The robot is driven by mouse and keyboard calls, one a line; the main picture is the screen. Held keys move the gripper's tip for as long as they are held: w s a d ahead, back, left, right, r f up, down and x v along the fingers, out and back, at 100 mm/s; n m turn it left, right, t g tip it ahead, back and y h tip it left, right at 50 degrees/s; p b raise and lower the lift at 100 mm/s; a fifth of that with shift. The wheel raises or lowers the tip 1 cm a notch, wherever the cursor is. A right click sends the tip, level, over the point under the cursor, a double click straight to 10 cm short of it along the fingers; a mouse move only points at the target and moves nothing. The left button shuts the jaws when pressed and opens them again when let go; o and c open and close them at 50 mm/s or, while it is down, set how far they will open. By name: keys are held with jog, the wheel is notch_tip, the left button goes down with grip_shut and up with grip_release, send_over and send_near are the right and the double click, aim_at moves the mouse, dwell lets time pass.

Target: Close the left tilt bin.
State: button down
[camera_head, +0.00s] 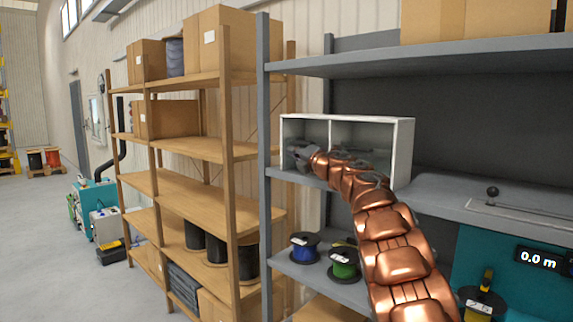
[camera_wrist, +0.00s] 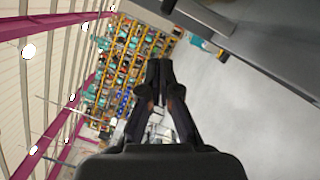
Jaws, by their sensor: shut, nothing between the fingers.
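The white two-compartment tilt bin unit (camera_head: 402,150) sits on the grey shelf in the head view. Its left compartment, the left tilt bin (camera_head: 306,130), is partly covered by my gripper, and I cannot tell how far its front is tilted. The right compartment (camera_head: 365,133) is partly hidden by my copper-coloured arm. My gripper (camera_head: 298,154) is at the lower front of the left compartment; contact is unclear. In the wrist view my gripper (camera_wrist: 161,66) has its fingertips together with nothing between them. The bin unit cannot be made out there.
The grey shelf's upright (camera_head: 264,150) stands just left of the bin unit. A blue reel (camera_head: 304,249) and a green reel (camera_head: 344,264) sit on the shelf below. A wooden rack (camera_head: 190,150) stands further left. The floor (camera_head: 50,240) at far left is open.

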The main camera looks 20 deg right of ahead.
jog(key=s+d+r+m+t+h+b, duration=0.15)
jog(key=s+m+h+b, duration=0.5)
jog(key=s, duration=0.75)
jog(key=s+d+f+m+g+h, duration=0.55)
jog(key=s+f+m, duration=0.25)
jog(key=m, duration=0.4)
jog(key=s+a+f+m+g+y, duration=0.25)
jog(key=s+a+f+g, duration=0.25)
jog(key=s+f, duration=0.7)
jog(key=s+a+f+m+g+y, duration=0.1)
jog(key=s+a+f+m+g, duration=0.35)
jog(key=s+f, duration=0.75)
jog(key=s+a+f+g+y, duration=0.2)
jog(key=s+a+f, duration=0.4)
jog(key=s, duration=0.4)
jog(key=s+a+f+g+y, duration=0.2)
jog(key=s+a+f+g, duration=0.3)
jog(key=s+a, duration=0.4)
jog(key=shift+s+f+m, duration=0.35)
jog(key=shift+s+f, duration=0.05)
jog(key=shift+f, duration=0.15)
